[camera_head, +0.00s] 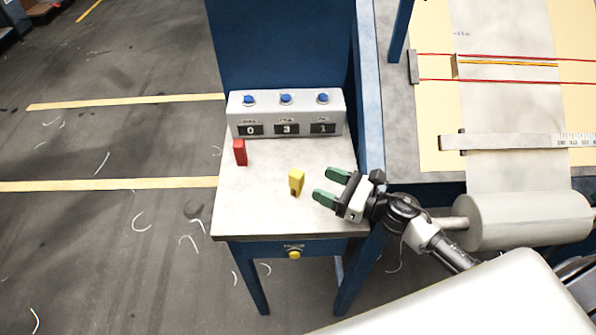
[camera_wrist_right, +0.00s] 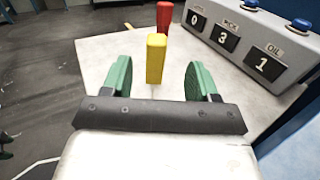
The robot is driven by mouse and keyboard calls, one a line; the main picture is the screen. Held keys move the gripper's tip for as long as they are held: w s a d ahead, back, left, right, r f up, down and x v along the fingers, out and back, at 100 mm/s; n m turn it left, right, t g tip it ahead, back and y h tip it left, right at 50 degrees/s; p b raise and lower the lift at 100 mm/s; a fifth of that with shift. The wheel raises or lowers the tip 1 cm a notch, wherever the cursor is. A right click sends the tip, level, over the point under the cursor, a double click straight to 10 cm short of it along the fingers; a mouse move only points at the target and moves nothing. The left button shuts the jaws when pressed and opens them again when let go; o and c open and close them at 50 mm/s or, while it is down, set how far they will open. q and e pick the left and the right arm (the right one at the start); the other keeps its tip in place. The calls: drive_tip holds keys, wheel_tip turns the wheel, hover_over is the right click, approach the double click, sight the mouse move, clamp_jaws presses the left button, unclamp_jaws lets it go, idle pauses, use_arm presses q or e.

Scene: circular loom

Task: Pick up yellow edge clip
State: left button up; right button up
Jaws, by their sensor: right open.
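The yellow edge clip (camera_head: 296,180) stands upright on the small table's top, near the middle. My right gripper (camera_head: 325,186) is open and empty, just to the right of the clip, with its green fingertips pointing at it. In the right wrist view the yellow clip (camera_wrist_right: 156,58) shows ahead, between the lines of the two green fingers (camera_wrist_right: 159,78) and a little beyond their tips. I cannot tell the exact gap.
A red clip (camera_head: 240,152) stands at the table's left. A grey counter box (camera_head: 286,113) with blue buttons stands at the back. The small table (camera_head: 262,215) has bare top at the front. A roller (camera_head: 520,220) with fabric is at the right.

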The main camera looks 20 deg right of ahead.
sight(303, 176)
drive_tip(key=p+x, duration=0.1)
drive_tip(key=x, duration=0.3)
drive_tip(key=shift+a+r, duration=0.2)
drive_tip(key=shift+a, duration=0.1)
drive_tip(key=shift+w+a+p, duration=0.15)
drive_tip(key=shift+w+p, duration=0.1)
drive_tip(key=shift+p, duration=0.15)
drive_tip(key=p+x, duration=0.2)
drive_tip(key=x, duration=0.2)
drive_tip(key=shift+w+a, duration=0.1)
drive_tip(key=shift+a, duration=0.05)
drive_tip(key=shift+w+a+f, duration=0.1)
use_arm(q)
drive_tip(key=r, duration=0.4)
drive_tip(key=shift+s+a+r, duration=0.2)
drive_tip(key=shift+s+a, duration=0.1)
drive_tip(key=shift+s, duration=0.05)
use_arm(e)
drive_tip(key=shift+c, duration=0.9)
drive_tip(key=c, duration=0.8)
